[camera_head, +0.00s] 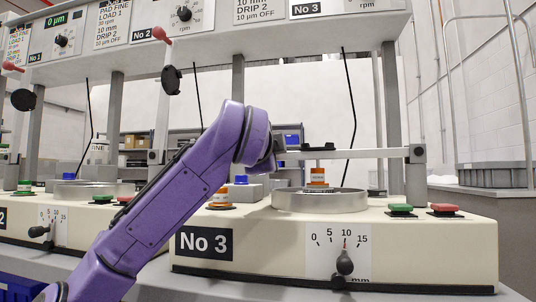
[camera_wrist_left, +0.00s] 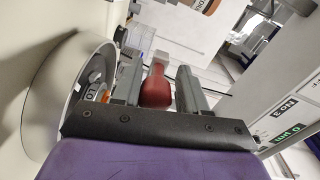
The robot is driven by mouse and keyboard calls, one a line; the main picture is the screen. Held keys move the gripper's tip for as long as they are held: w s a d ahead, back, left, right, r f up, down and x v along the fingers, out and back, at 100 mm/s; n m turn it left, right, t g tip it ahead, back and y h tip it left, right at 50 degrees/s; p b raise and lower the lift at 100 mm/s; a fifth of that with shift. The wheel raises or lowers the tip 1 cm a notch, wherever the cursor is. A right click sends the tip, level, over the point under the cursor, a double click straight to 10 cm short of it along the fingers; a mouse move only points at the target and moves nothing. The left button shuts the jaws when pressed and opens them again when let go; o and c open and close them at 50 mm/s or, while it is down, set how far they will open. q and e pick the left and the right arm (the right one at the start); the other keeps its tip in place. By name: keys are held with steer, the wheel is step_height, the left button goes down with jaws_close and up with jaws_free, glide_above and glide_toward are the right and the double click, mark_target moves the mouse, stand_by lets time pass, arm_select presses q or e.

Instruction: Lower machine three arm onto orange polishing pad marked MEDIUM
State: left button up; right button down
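Machine No 3 (camera_head: 335,225) stands at the right with a round grey basin (camera_head: 320,202) on top. My left gripper (camera_head: 275,150) is at the arm's left end, mostly hidden by my wrist. In the wrist view, its fingers (camera_wrist_left: 159,85) stand close on both sides of a red handle (camera_wrist_left: 156,88). My right gripper is out of view.
Another orange-topped piece (camera_head: 220,197) sits left of the basin. Green (camera_head: 401,210) and red (camera_head: 445,210) buttons and a dial lever (camera_head: 344,263) are at the front. Machine uprights (camera_head: 238,85) and the overhead control panel (camera_head: 220,38) bound the space.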

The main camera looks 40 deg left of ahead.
arm_select(q)
steer(key=shift+o, duration=0.5)
steer(key=shift+w+d, duration=0.1)
steer(key=shift+w, duration=0.05)
steer(key=v, duration=1)
steer(key=shift+s+p, duration=0.35)
steer(key=shift+p, duration=0.1)
